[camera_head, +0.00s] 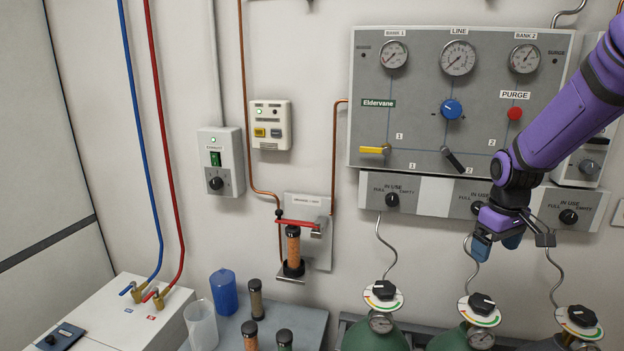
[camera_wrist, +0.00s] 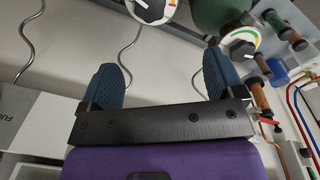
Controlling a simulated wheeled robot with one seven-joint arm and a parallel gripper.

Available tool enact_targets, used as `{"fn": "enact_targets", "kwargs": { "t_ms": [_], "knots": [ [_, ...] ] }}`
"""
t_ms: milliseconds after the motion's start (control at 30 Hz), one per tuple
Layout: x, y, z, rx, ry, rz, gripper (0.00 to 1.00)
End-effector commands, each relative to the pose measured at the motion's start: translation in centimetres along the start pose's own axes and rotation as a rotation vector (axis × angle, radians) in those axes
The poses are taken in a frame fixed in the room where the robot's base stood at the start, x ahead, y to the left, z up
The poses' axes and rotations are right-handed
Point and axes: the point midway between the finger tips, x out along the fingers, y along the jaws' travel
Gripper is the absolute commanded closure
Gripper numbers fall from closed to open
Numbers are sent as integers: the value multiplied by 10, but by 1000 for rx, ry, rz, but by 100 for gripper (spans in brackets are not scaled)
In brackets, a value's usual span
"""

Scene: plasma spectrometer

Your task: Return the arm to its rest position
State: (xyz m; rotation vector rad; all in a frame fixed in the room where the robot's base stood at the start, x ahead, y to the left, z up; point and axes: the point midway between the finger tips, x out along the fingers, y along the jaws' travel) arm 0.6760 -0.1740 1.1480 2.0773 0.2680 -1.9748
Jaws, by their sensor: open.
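My gripper (camera_head: 497,243) is at the right in the head view, in front of the row of "IN USE" knobs and above the gas cylinders. My purple arm reaches in from the upper right edge. In the wrist view the two blue fingers of my gripper (camera_wrist: 164,82) stand wide apart with nothing between them. Past the fingertips are a cylinder-top dial (camera_wrist: 152,8) and a second dial (camera_wrist: 240,43). The fingers appear clear of the hoses and dials.
A grey gauge panel (camera_head: 420,115) with a yellow lever and black lever hangs behind my arm. Green cylinders (camera_head: 375,337) with black knobs stand below. A bench (camera_head: 310,325) with cartridges, a clear beaker and blue cup is left of them. A white box (camera_head: 110,320) stands far left.

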Motion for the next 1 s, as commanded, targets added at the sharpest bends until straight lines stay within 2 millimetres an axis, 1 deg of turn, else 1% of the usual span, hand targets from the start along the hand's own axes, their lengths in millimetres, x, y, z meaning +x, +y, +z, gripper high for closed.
{"fn": "enact_targets", "kwargs": {
  "t_ms": [33, 200, 367, 500, 700, 800, 1000],
  "knots": [
    [-18, -9, 5, 10, 18, 18, 12],
    [-64, -36, 25, 60, 64, 57, 12],
    [-102, -62, 49, 110, 118, 80, 12],
    [-129, -85, 73, 153, 169, 91, 12],
    [-159, -115, 111, 213, 248, 87, 12],
    [-170, -130, 132, 242, 291, 79, 12],
    [-183, -153, 170, 292, 364, 46, 12]
  ]
}}
